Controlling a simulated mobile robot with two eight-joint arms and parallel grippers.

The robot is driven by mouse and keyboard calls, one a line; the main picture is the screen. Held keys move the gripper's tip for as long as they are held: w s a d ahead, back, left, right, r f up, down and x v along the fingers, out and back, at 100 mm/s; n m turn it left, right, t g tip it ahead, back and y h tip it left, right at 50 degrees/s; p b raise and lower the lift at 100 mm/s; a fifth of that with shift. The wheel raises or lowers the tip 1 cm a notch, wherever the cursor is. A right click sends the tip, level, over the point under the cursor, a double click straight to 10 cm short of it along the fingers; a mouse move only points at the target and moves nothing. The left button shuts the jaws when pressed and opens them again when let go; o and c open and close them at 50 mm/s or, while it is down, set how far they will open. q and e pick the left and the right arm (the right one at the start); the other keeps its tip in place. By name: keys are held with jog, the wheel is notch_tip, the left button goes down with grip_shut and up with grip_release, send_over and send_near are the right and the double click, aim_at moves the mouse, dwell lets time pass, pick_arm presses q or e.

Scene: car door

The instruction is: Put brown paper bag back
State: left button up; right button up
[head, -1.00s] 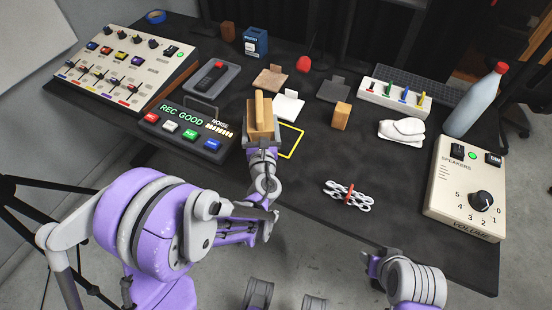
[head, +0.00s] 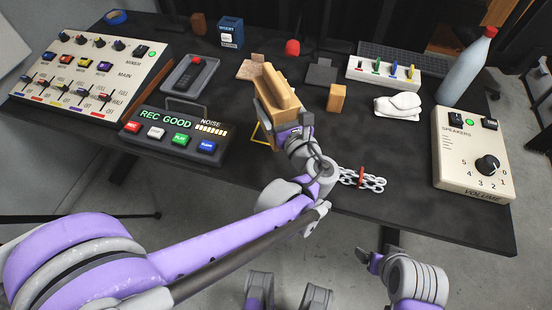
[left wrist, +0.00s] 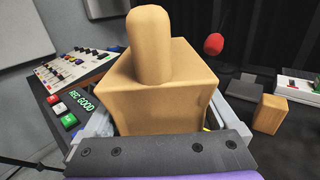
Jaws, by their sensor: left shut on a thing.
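The brown paper bag (head: 275,92) is a tan, box-like bag with a rolled top. My left gripper (head: 284,131) is shut on it, and it appears tilted above the table in the head view. In the left wrist view the bag (left wrist: 155,90) fills the middle, between the jaws (left wrist: 157,128). A yellow outline (head: 258,135) on the table is partly hidden by the bag and gripper.
The REC GOOD panel (head: 176,132) is left of the bag. A small tan block (head: 336,98), white gloves (head: 398,105) and a chain (head: 362,178) lie to the right. The speaker volume box (head: 472,160) and a bottle (head: 467,68) stand farther right.

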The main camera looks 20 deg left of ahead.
aim_at(276, 123)
pick_arm(q)
jog(key=shift+s+d+r+n+g+y+b, duration=0.2)
jog(key=shift+s+r+n+g+y, duration=0.1)
jog(key=shift+s, duration=0.3)
jog(key=shift+s+d+r+n+g+y+b, duration=0.1)
jog(key=shift+s+d+r+n+g+y, duration=0.15)
jog(key=shift+s, duration=0.35)
notch_tip(276, 123, down, 5)
jog(key=shift+s+a+f+b, duration=0.1)
jog(key=shift+s+b, duration=0.05)
jog(key=shift+b, duration=0.8)
jog(key=shift+f+b, duration=0.7)
jog(key=shift+f, duration=1.4)
pick_arm(e)
jog(key=shift+w+f, duration=0.15)
jog(key=shift+f, duration=1.2)
jog(key=shift+w+f, duration=0.1)
jog(key=shift+f, duration=1.2)
pick_arm(q)
jog(key=shift+f, duration=0.15)
jog(key=o, duration=1)
pick_arm(e)
jog(key=shift+f, duration=0.1)
pick_arm(q)
jog(key=shift+r, duration=0.2)
pick_arm(e)
jog(key=shift+s+d, duration=0.1)
